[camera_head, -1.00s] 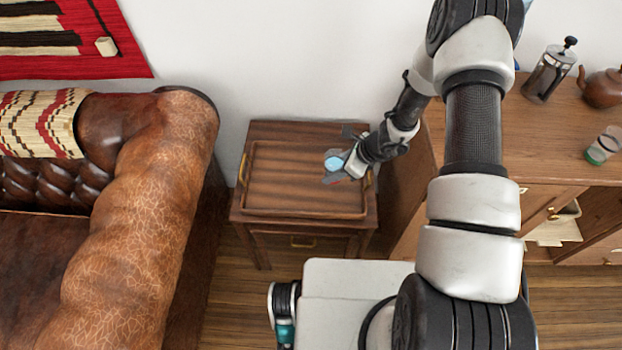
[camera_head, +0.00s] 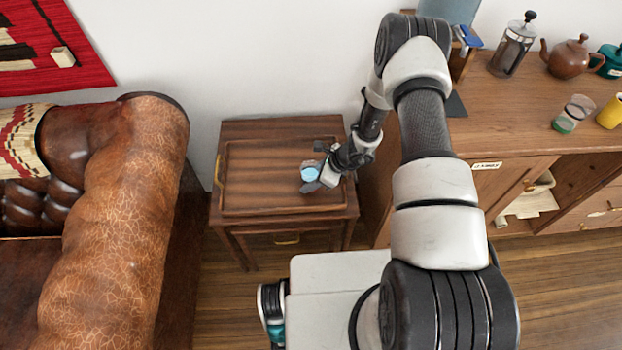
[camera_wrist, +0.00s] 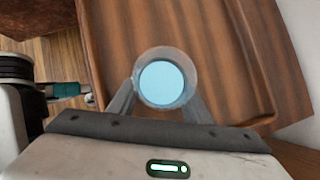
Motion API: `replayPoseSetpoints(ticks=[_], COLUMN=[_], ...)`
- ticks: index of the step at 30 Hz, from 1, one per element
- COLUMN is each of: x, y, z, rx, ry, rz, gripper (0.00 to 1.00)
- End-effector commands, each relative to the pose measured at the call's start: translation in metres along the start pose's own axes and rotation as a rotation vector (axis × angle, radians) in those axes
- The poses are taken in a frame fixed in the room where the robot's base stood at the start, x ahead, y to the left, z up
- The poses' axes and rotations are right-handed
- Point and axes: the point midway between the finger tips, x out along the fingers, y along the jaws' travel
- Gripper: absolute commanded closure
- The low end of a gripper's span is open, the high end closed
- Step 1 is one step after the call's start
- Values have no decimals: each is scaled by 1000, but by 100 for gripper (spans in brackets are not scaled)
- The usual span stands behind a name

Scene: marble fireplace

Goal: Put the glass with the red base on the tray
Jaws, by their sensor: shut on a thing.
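My gripper (camera_head: 318,178) is shut on a clear glass (camera_head: 310,172) with a light blue round area seen from above. The wrist view shows the glass (camera_wrist: 163,82) between both fingers, its mouth facing the camera. The glass is over the right part of the tray. I cannot tell whether it touches the tray.
A glass with a green base (camera_head: 565,122) stands on the wooden sideboard (camera_head: 470,140) at right, near a French press (camera_head: 511,50), a brown teapot (camera_head: 568,58) and a yellow cup (camera_head: 611,112). A leather sofa (camera_head: 120,220) is at left. The tray's left and middle are clear.

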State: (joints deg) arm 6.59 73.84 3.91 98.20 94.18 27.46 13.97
Motion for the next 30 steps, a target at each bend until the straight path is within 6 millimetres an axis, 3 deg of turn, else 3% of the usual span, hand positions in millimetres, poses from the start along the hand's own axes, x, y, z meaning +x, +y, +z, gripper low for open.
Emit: replayPoseSetpoints(ticks=[1,2,5,17,30], x=[3,2,1,-5,-92], y=[0,0,0,0,-1], z=[-1,-2,-1,2,1], rx=[0,0,0,0,1], ry=[-1,0,0,0,-1], rz=[0,0,0,-1,-3], gripper=[88,54,37,37,37])
